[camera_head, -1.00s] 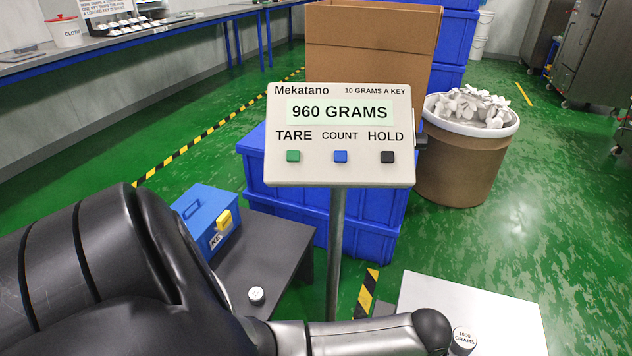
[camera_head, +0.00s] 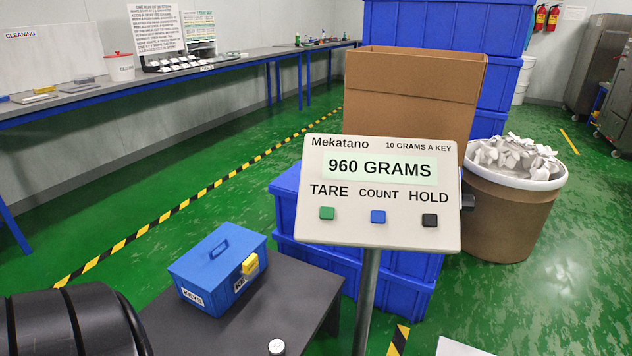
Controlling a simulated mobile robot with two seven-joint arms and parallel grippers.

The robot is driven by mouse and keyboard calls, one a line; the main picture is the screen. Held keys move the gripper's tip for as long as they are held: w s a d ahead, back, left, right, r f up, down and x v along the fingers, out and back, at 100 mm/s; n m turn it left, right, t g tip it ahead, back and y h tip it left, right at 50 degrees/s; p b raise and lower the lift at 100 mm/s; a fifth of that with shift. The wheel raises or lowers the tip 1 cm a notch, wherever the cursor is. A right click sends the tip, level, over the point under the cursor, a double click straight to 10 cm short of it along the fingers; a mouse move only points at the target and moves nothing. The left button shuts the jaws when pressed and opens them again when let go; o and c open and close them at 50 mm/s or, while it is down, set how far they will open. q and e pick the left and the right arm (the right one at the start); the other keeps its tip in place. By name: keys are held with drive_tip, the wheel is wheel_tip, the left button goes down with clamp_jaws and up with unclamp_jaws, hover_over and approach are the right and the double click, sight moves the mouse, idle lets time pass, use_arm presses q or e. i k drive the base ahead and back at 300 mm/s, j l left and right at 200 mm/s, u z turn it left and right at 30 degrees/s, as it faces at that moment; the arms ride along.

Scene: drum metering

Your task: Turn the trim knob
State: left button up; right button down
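The scale's display head (camera_head: 385,191) stands tilted on a grey post in the middle of the view. Its screen reads 960 GRAMS. Below the screen are a green TARE button (camera_head: 327,213), a blue COUNT button (camera_head: 378,216) and a black HOLD button (camera_head: 429,220). A small black part (camera_head: 467,202) sticks out from the head's right side; I cannot tell for sure that it is the trim knob. A dark link of my arm shows at the bottom left. Neither gripper is in view.
A blue KEYS box (camera_head: 218,268) with a yellow latch sits on a dark table (camera_head: 262,309), near a small white-topped weight (camera_head: 277,346). Blue crates (camera_head: 409,263) and a cardboard box (camera_head: 410,95) stand behind the display. A brown drum (camera_head: 506,217) of white pieces stands right.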

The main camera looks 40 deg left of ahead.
sight(468, 200)
drive_tip(key=j+u, duration=0.1)
drive_tip(key=u, duration=0.25)
drive_tip(key=i+u, duration=0.15)
drive_tip(key=u, duration=0.55)
drive_tip(key=k+l+u, duration=0.15)
drive_tip(key=l, duration=0.25)
drive_tip(key=l+u, duration=0.1)
drive_tip(key=l, duration=0.3)
drive_tip(key=k+l+u, duration=0.15)
drive_tip(key=l, duration=0.25)
drive_tip(key=k+l+u, duration=0.1)
drive_tip(key=l, duration=0.25)
